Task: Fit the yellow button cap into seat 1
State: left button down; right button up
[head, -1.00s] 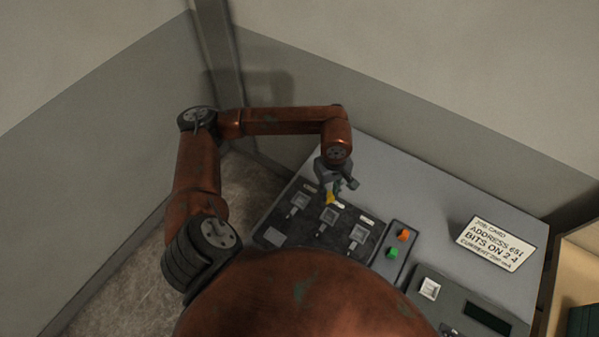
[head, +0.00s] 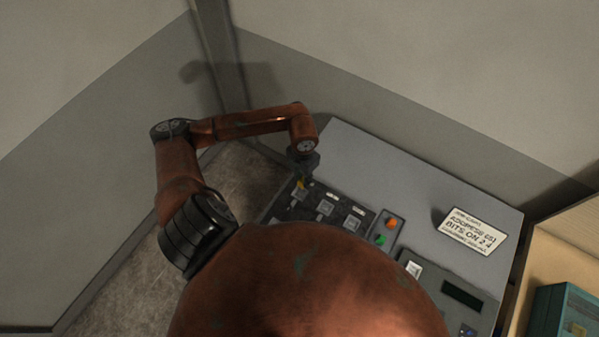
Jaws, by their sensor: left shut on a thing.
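My left gripper (head: 303,174) points down over the black panel (head: 283,213) and is shut on the small yellow button cap (head: 301,184). The leftmost seat's label is hidden by the gripper. My right gripper is not in view.
Right of the panel is a grey strip with an orange button (head: 391,223) and a green button (head: 381,240). A console with a dark display (head: 463,293) is at lower right. A job card (head: 472,232) stands behind it. A teal box (head: 565,311) sits far right.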

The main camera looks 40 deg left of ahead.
pick_arm(q)
jog(key=shift+s+a+r+n+p, duration=0.1)
jog(key=shift+s+a+n+p, duration=0.1)
jog(key=shift+n, duration=0.3)
jog(key=shift+s+a+r+n+p, duration=0.1)
jog(key=shift+a+n+p, duration=0.05)
jog(key=shift+n, duration=0.35)
jog(key=shift+a+f, duration=0.1)
jog(key=shift+f, duration=0.05)
jog(key=shift+f+b, duration=1.7)
jog(key=shift+f, duration=1.55)
jog(key=shift+w, duration=0.1)
jog(key=shift+f+b, duration=1.05)
jog(key=shift+b, duration=0.15)
jog(key=c, duration=1.6)
grip_release()
jog(key=shift+r, duration=0.1)
